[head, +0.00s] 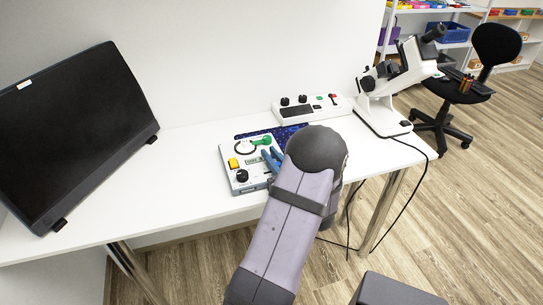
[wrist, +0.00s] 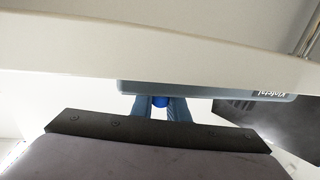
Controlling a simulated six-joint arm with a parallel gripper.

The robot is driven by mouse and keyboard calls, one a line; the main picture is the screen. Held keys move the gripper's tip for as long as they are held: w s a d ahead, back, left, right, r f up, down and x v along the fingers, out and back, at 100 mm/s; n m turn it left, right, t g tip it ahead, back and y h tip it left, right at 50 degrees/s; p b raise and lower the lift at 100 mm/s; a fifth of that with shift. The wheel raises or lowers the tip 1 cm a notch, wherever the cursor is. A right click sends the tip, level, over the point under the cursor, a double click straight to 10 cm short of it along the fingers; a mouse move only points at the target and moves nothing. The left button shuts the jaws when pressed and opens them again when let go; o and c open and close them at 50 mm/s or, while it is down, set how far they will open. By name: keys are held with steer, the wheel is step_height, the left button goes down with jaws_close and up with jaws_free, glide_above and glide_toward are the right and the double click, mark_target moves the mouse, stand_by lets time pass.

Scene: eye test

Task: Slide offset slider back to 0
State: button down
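The control box (head: 228,176) is a light grey panel with a blue-grey side, lying on the white table. Its near edge (wrist: 220,92), with upside-down lettering, shows in the wrist view. The offset slider and its scale cannot be made out in the head view; my gripper and arm cover the box's right part. My gripper (head: 272,160) has blue fingers, at the right part of the box. In the wrist view the fingers (wrist: 161,106) stand apart on either side of a small deep-blue knob (wrist: 160,101), possibly the slider's cap. I cannot tell whether they touch it.
The box carries a yellow button (head: 233,163), a black knob (head: 242,176) and a green part (head: 262,141). Behind are a dark blue board (head: 290,134), a white control unit (head: 325,110) and a microscope (head: 390,85). A monitor (head: 70,130) stands left. The table between is clear.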

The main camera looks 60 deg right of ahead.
mark_target(260, 167)
steer(key=shift+w+a, duration=1.45)
steer(key=shift+a, duration=0.05)
steer(key=c, duration=1.7)
jaws_free()
steer(key=shift+s, duration=0.1)
steer(key=shift+s+a, duration=0.1)
steer(key=shift+s, duration=0.1)
steer(key=shift+b+v, duration=0.3)
steer(key=shift+v, duration=3.1)
steer(key=shift+w+r, duration=0.1)
steer(key=shift+w, duration=0.05)
